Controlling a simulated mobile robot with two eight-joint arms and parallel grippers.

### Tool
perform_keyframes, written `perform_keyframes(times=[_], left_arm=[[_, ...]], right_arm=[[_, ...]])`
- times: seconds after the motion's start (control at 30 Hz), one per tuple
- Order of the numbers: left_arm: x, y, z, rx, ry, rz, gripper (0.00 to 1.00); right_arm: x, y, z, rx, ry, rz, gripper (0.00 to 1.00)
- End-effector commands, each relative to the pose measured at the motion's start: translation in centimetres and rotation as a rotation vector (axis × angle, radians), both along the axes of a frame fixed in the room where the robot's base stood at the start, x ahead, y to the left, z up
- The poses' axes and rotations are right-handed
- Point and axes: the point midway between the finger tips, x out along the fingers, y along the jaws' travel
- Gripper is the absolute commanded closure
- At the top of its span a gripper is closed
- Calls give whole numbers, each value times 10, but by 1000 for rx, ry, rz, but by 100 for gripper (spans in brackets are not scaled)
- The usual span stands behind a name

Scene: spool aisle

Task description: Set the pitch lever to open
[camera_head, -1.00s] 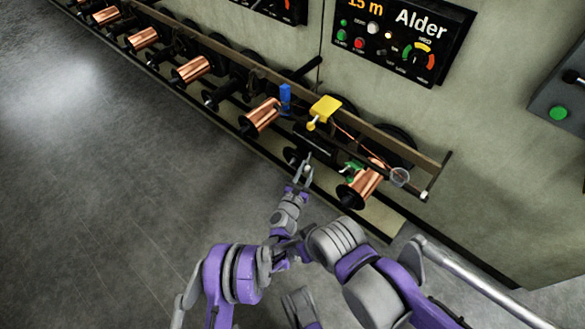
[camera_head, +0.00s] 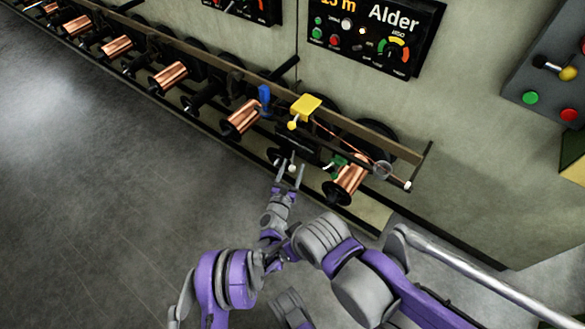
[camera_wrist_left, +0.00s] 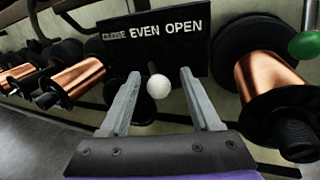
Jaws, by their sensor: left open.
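The pitch lever shows in the left wrist view as a white ball knob (camera_wrist_left: 158,86) in front of a black plate (camera_wrist_left: 185,50) lettered CLOSE, EVEN, OPEN. The knob appears below the word EVEN; its stem is mostly hidden. In the head view the knob (camera_head: 292,168) is a small white dot low on the rack. My left gripper (camera_head: 290,172) is open and upright before it. In the wrist view its two fingers (camera_wrist_left: 160,84) stand one on each side of the knob, with gaps on both sides. I cannot tell how deep the knob sits between them. My right gripper is not in view.
Copper spools (camera_head: 352,176) flank the lever on the rack, with a rail (camera_head: 345,124) above. A yellow block (camera_head: 305,105) and a blue one (camera_head: 265,98) sit on the rail. An "Alder" panel (camera_head: 375,35) hangs behind. The floor (camera_head: 110,200) at left is clear.

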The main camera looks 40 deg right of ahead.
Motion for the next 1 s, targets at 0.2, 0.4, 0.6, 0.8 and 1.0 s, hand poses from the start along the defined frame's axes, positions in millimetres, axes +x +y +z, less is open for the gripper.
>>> perform_keyframes(times=[0.2, 0.4, 0.6, 0.8, 1.0], left_arm=[[-10, 15, 1, 1, -1, 1, 36], [-35, 48, 1, 1, -1, 1, 36], [-55, 75, 0, 0, 0, 1, 36], [-64, 86, 0, 0, 0, -1, 36], [-65, 87, 0, 0, 0, -1, 36]], right_arm=[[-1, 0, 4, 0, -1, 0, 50], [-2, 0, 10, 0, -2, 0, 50], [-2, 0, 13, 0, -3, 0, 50], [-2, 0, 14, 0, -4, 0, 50], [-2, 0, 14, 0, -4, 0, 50]])
